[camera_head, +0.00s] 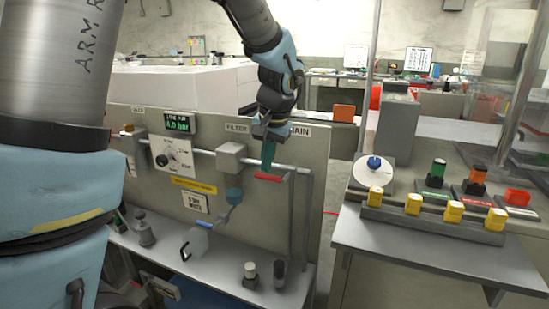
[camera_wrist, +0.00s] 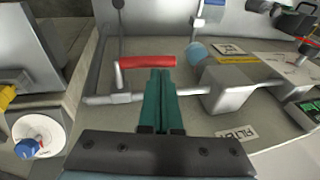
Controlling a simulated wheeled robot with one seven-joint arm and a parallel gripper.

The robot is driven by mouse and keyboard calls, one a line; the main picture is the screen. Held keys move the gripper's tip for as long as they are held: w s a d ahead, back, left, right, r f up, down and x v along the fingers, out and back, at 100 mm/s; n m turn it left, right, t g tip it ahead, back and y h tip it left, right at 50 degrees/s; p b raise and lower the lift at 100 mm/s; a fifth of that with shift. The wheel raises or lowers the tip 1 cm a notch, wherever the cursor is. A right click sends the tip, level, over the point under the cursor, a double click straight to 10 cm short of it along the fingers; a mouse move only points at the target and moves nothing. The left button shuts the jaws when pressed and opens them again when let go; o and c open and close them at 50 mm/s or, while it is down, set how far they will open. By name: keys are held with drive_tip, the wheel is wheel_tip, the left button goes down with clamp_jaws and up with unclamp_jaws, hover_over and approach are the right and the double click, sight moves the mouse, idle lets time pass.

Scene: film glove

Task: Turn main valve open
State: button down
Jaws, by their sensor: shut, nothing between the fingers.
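My gripper (camera_head: 268,164) has green fingers, shut and empty, pointing down beside the lever. In the wrist view its fingertips (camera_wrist: 160,72) overlap the lever's right half; whether they touch it is unclear.
The panel (camera_head: 318,165) carries a dial regulator (camera_head: 174,157), a grey filter block (camera_head: 231,156) and a display (camera_head: 180,124) reading 0.0 bar. A console with yellow blocks (camera_head: 413,204) and a blue knob (camera_head: 374,162) stands at right.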

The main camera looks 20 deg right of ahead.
sight(273, 176)
drive_tip(key=shift+s+d+r, duration=0.3)
drive_tip(key=shift+s+d, duration=0.2)
drive_tip(key=shift+d, duration=0.05)
wheel_tip(273, 176, up, 13)
drive_tip(key=p, duration=0.2)
drive_tip(key=s+a+f+n, duration=0.2)
drive_tip(key=a+f, duration=0.3)
drive_tip(key=a, duration=0.4)
drive_tip(key=s+a+f+n+g, duration=0.1)
drive_tip(key=s+a+f+n, duration=0.1)
drive_tip(key=a+f, duration=0.4)
drive_tip(key=s+a+f+n+g, duration=0.1)
drive_tip(key=a+f, duration=0.5)
drive_tip(key=a, duration=0.6)
drive_tip(key=s+n, duration=0.1)
drive_tip(key=n, duration=0.1)
drive_tip(key=shift+s+a+n+h+p, duration=0.2)
drive_tip(key=shift+s+n+h+p, duration=0.1)
drive_tip(key=shift+s+p, duration=0.05)
